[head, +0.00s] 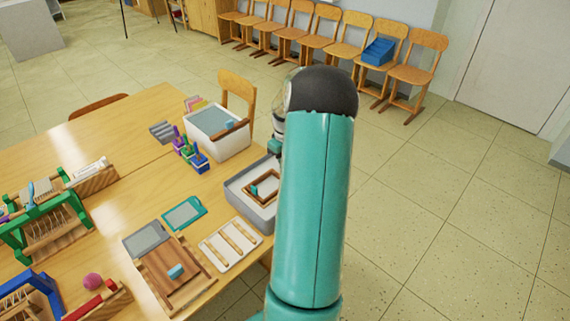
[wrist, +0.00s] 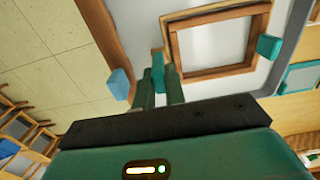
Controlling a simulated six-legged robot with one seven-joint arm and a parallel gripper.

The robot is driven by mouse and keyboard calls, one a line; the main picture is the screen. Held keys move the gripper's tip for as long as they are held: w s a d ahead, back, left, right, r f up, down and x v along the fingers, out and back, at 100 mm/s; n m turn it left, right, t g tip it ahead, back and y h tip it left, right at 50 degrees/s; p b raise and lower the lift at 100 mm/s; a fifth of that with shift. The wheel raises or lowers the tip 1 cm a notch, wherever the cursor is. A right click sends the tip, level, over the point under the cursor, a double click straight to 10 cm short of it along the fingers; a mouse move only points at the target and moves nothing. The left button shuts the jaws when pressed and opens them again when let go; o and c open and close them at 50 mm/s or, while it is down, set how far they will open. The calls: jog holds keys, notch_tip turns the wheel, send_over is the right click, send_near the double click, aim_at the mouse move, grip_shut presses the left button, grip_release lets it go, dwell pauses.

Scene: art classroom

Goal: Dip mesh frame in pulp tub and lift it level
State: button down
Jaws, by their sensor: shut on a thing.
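The wooden mesh frame (wrist: 218,72) is a rectangle with teal grips. Its far teal grip (wrist: 269,47) shows in the wrist view. My gripper (wrist: 160,86) is shut on the near grip (wrist: 158,58). In the head view, the frame (head: 264,189) sits within the outline of a grey tub (head: 235,196) with a pale inside. The tub's rounded rim (wrist: 291,45) also shows in the wrist view. I cannot tell whether the frame touches the tub's contents, nor make out its mesh. My arm hides the gripper and tub's right side in the head view.
A white bin (head: 218,147) with a grey top stands behind the tub. A teal-edged screen (head: 184,213), a slatted white rack (head: 230,243) and a wooden board (head: 172,276) lie nearby. A light blue block (wrist: 121,84) is left of my fingers. Open floor lies right.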

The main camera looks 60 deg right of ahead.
jog(key=shift+r, duration=2.2)
jog(key=shift+r, duration=0.1)
jog(key=shift+r, duration=2.4)
jog(key=shift+s, duration=0.15)
